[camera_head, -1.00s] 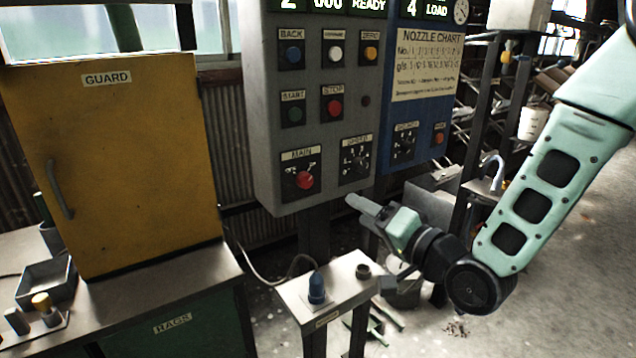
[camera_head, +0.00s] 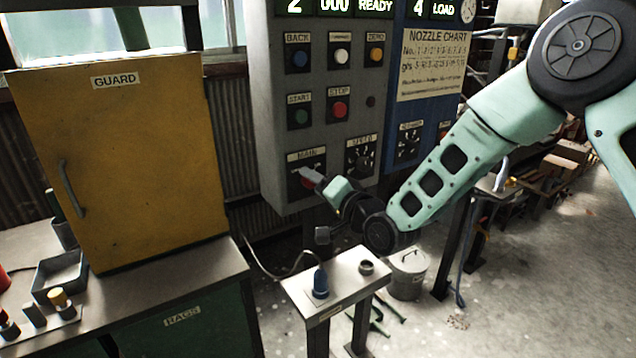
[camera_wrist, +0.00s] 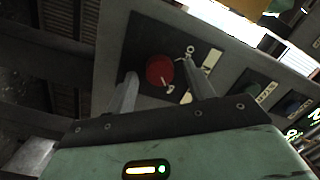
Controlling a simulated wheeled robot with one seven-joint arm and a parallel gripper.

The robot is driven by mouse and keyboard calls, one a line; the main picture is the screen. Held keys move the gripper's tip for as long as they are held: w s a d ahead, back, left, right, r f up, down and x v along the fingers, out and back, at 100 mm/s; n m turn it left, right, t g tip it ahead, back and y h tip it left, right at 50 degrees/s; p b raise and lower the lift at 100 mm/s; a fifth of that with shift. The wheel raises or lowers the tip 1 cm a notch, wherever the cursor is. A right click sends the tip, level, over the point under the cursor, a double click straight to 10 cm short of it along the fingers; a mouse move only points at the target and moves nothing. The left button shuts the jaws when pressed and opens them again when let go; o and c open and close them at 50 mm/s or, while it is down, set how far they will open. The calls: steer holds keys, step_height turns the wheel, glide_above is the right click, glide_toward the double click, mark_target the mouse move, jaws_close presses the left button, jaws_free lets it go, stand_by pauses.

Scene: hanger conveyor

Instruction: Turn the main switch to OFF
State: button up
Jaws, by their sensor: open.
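The main switch is a red round knob (camera_wrist: 159,70) on a black plate (camera_wrist: 178,62) in the wrist view. In the head view its black plate (camera_head: 304,163) shows under the MAIN label, low on the grey control panel (camera_head: 268,130), and my fingers cover most of the knob. My gripper (camera_wrist: 160,88) is open, with one finger on each side of the knob in the wrist view. I cannot tell whether the fingers touch it. The knob carries a pale mark at its edge, near white markings on the plate.
A speed dial (camera_head: 361,156) sits right of the main switch, with push buttons (camera_head: 340,109) above. A blue panel (camera_head: 430,115) adjoins on the right. A small stand (camera_head: 335,283) with a blue plug is below my gripper. A yellow guard cabinet (camera_head: 130,170) stands left.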

steer(key=c, duration=1)
steer(key=shift+o, duration=0.2)
steer(key=shift+f+n+b, duration=0.1)
steer(key=shift+n+b, duration=0.2)
steer(key=shift+b, duration=0.1)
steer(key=shift+s+a+n+h+b, duration=0.1)
steer(key=shift+n+h+b, duration=0.35)
steer(key=shift+n+b, duration=3.8)
steer(key=shift+a+n+h+b, duration=0.1)
steer(key=shift+n+h+b, duration=0.35)
steer(key=shift+n+b, duration=3.75)
steer(key=shift+r+b, duration=0.2)
steer(key=shift+b, duration=0.2)
